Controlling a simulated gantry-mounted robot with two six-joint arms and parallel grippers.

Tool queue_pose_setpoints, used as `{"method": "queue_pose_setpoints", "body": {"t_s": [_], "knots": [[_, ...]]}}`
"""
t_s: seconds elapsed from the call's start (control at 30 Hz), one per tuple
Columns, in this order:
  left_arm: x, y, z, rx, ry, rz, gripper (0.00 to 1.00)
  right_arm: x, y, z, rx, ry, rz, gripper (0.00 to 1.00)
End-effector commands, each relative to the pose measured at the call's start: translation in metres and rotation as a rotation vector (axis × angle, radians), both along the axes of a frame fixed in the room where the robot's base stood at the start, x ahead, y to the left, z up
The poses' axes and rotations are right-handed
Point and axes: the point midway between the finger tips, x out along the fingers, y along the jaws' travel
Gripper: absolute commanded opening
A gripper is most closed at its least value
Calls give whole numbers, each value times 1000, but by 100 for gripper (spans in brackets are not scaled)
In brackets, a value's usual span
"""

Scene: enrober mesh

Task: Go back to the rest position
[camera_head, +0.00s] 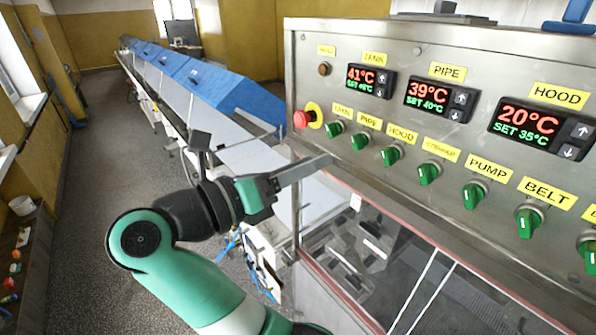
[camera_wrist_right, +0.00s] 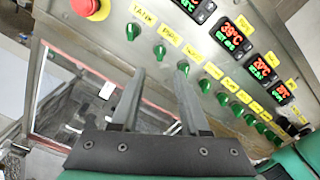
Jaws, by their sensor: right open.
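My right gripper (camera_head: 326,163) is in front of the steel control panel (camera_head: 440,50), just below the left end of its row of green knobs. In the right wrist view its two fingers (camera_wrist_right: 160,75) stand apart with nothing between them, pointing at the panel's lower edge. The TANK knob (camera_head: 334,128) and PIPE knob (camera_head: 360,141) are just above the fingertips, and I see no finger on either. I cannot tell the exact gap to the panel. My left gripper is not in view.
The red stop button (camera_head: 303,119) sticks out at the panel's left edge. A glazed, framed window (camera_head: 375,245) lies below the panel. A long conveyor (camera_head: 235,155) with blue covers (camera_head: 200,80) runs to the back left. The speckled floor (camera_head: 100,150) at left is open.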

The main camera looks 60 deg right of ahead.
Motion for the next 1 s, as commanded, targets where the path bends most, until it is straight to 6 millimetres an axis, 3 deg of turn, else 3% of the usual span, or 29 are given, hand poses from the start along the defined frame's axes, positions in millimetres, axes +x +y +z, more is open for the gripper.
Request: {"method": "queue_pose_setpoints", "body": {"t_s": [0.2,0.73,0.87,0.93,1.0], "knots": [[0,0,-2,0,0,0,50,7,20,0,-1,0,0,45],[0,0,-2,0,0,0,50,6,21,0,0,0,-1,45],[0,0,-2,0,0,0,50,5,11,-11,-6,26,-25,45],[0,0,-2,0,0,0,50,-6,0,-21,-10,4,-59,45],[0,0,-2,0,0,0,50,-24,-10,-11,-77,-53,-87,45]]}}
